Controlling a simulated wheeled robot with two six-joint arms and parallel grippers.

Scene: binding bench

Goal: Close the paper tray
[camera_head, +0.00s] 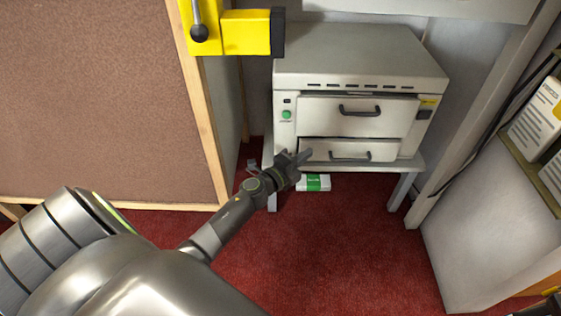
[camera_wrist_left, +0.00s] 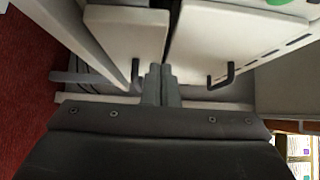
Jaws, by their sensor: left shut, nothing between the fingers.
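A pale grey machine (camera_head: 350,68) stands on a low stand, with two drawer fronts, one above the other. The upper front (camera_head: 380,122) and the lower front (camera_head: 382,149) each have a dark bar handle. A dark gap shows between them; I cannot tell how far either stands out. The task does not say which one is the paper tray. My left gripper (camera_head: 303,156) is shut and empty, at the left end of the lower front. In the left wrist view its closed fingers (camera_wrist_left: 161,84) point at the gap between the two fronts; contact is unclear. My right gripper is not clearly seen.
A green-and-white pack (camera_head: 316,183) lies under the stand. A brown board (camera_head: 100,100) with a wooden frame is on the left, with a yellow fixture (camera_head: 245,32) above. A shelf with boxes (camera_head: 540,110) is on the right. Red carpet (camera_head: 340,245) in front is clear.

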